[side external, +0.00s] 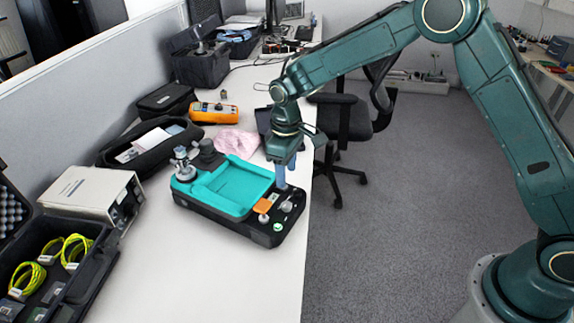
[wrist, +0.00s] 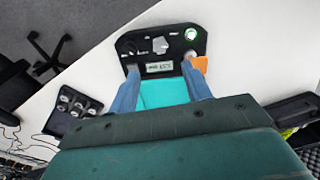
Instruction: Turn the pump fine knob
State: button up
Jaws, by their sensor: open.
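The pump unit (side external: 222,209) is a black case with a teal tray on top, on the white bench. Its control panel (wrist: 143,44) carries a light grey pointer knob (wrist: 160,45), a dark knob (wrist: 130,48), a small silver knob (wrist: 190,55) and a lit green button (wrist: 191,34). The grey pointer knob also shows in the side external view (side external: 286,206). Labels are too small to tell which is the fine knob. My gripper (wrist: 160,74) is open, its blue fingers apart, pointing down over the panel's tray-side edge. No knob is visibly held; fingertip contact is unclear.
An orange block (side external: 263,205) sits beside the silver knob. A metal fitting (side external: 183,163) stands at the unit's far left corner. An orange meter (side external: 213,112), a pink cloth (side external: 235,141) and a white instrument box (side external: 92,195) lie around. The bench front is clear.

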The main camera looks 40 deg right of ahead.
jog(key=shift+r, duration=1.8)
jog(key=s+d+r+m+t, duration=0.1)
jog(key=s+d+r, duration=0.3)
jog(key=s+r, duration=0.35)
jog(key=s+d+r+m+t, duration=0.2)
jog(key=s+d+r, duration=0.2)
jog(key=s+r, duration=0.4)
jog(key=s+d+r+m+t, duration=0.1)
jog(key=s+d, duration=0.1)
jog(key=s, duration=0.6)
jog(key=s+d+r+m+t, duration=0.1)
jog(key=s, duration=0.8)
jog(key=shift+d+m+t, duration=0.3)
jog(key=shift+d+m, duration=0.05)
jog(key=shift+m, duration=0.05)
